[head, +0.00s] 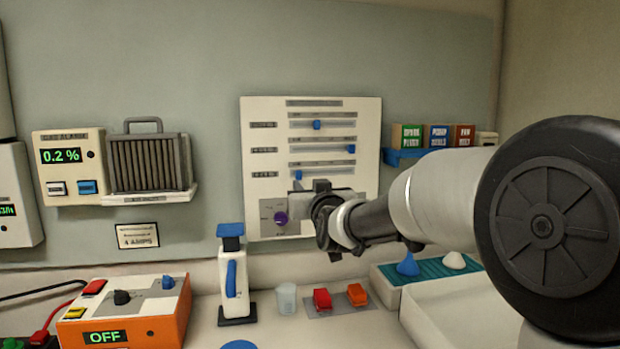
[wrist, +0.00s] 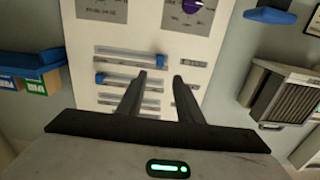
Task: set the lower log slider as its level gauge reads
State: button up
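A white wall panel (head: 270,107) carries three horizontal sliders with blue knobs. The lower slider (head: 322,173) has its blue knob (head: 298,175) near the left end. The wrist view shows the panel upside down; there the lower slider's knob (wrist: 161,60) sits near the right end of its rail (wrist: 125,53). My gripper (head: 322,187) is in front of the panel's lower part. In the wrist view its fingers (wrist: 159,77) are apart and empty, with the knob beyond and between the tips; contact cannot be made out. I cannot identify a level gauge; scale marks are too small to read.
The middle slider's knob (head: 351,149) is far right, the top one's (head: 316,125) left of centre. A purple knob (head: 281,218) is below the lower slider, close to my gripper. A grey finned unit (head: 148,163) is left; a blue shelf (head: 400,158) with boxes is right.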

aim_at(299, 175)
jog(key=p+x, duration=0.1)
jog(key=x, duration=1)
jog(key=shift+f, duration=0.1)
grip_shut()
